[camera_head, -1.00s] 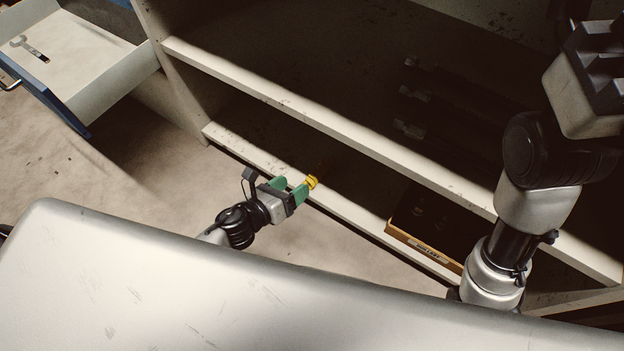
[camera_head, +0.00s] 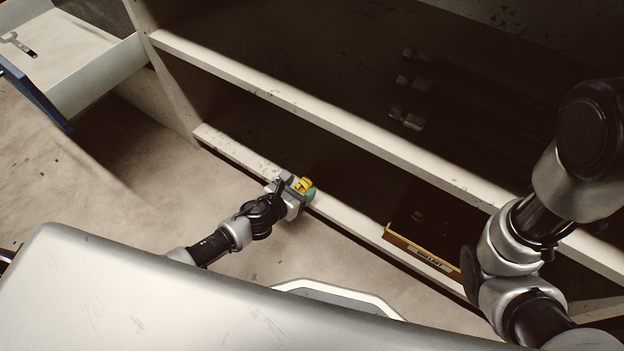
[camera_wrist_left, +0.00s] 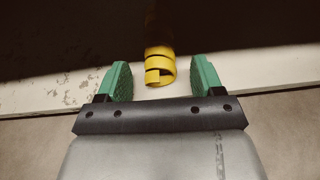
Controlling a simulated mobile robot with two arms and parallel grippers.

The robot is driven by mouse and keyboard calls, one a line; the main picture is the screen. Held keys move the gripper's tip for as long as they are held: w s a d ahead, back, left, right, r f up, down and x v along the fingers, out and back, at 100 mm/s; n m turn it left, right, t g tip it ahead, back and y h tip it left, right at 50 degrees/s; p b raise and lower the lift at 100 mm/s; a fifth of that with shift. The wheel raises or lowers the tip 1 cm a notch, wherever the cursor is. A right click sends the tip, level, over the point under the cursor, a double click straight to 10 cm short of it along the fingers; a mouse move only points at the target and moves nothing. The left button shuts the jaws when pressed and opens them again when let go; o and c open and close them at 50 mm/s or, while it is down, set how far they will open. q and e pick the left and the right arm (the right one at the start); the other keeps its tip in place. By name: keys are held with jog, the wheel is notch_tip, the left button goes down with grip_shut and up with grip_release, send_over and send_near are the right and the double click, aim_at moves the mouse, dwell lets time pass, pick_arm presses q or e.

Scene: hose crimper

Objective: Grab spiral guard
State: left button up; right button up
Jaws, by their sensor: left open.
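The yellow spiral guard (camera_head: 304,185) lies at the front edge of the lower shelf, its far part in dark shadow. In the left wrist view the spiral guard (camera_wrist_left: 159,66) shows as a coiled yellow strip between the green fingers. My left gripper (camera_head: 305,191) is open at the shelf edge; in the left wrist view its fingers (camera_wrist_left: 162,82) stand one on each side of the guard's near end, with gaps on both sides. My right arm is at the right of the head view, but its gripper is out of view.
The lower shelf edge (camera_head: 240,158) runs under the guard, and the upper shelf edge (camera_head: 290,102) is above and behind. A labelled box (camera_head: 428,250) sits to the right on the lower shelf. Dark rods (camera_head: 440,125) lie on the upper shelf. An open drawer (camera_head: 95,75) is at upper left.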

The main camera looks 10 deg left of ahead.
pick_arm(q)
jog(key=shift+w+d+f, duration=0.2)
jog(key=shift+w, duration=0.3)
jog(key=c, duration=1)
jog(key=shift+r, duration=0.15)
